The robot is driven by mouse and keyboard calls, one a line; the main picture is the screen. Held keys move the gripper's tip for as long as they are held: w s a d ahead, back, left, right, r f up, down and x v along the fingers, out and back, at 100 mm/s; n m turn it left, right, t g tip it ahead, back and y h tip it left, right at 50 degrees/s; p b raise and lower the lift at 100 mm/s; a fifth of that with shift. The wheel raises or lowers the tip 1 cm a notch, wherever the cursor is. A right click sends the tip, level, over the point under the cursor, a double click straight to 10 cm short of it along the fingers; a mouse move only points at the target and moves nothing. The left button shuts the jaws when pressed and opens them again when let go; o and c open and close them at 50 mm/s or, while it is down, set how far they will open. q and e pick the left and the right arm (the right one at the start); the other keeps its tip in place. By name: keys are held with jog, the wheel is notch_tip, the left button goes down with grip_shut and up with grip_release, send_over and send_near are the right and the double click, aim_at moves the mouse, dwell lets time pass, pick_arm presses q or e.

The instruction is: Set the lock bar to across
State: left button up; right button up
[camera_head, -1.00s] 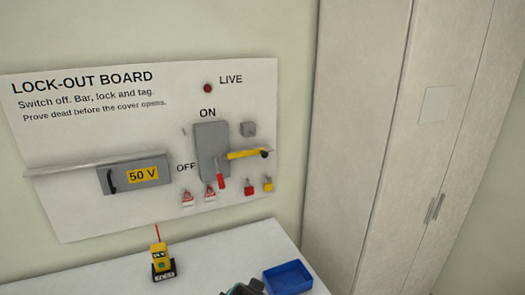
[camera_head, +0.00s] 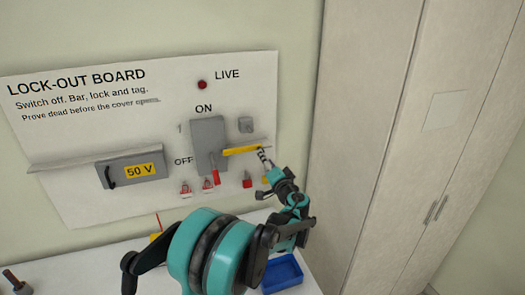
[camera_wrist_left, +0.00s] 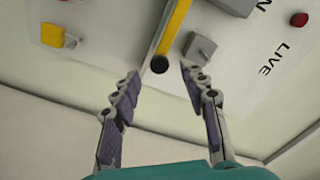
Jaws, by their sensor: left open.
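The yellow lock bar (camera_head: 240,150) sticks out to the right from the grey switch box (camera_head: 207,135), tilted slightly up. In the left wrist view the bar (camera_wrist_left: 175,25) ends in a black knob (camera_wrist_left: 159,64). My left gripper (camera_head: 264,155) is at the bar's right end. Its open fingers (camera_wrist_left: 162,73) stand on either side of the knob with gaps; I cannot tell how deep the knob sits between them. In the head view the gripper hides the knob. The red switch handle (camera_head: 216,177) points down. My right gripper is not in view.
A grey block (camera_head: 245,125) sits above the bar, close to one finger. Red (camera_head: 247,180) and yellow padlocks (camera_wrist_left: 52,35) and tags (camera_head: 186,189) hang below. The red LIVE lamp (camera_head: 202,84) is above. A blue tray (camera_head: 283,272) is on the table; a tall cabinet (camera_head: 375,120) stands right.

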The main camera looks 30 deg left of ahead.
pick_arm(q)
jog(key=x, duration=0.6)
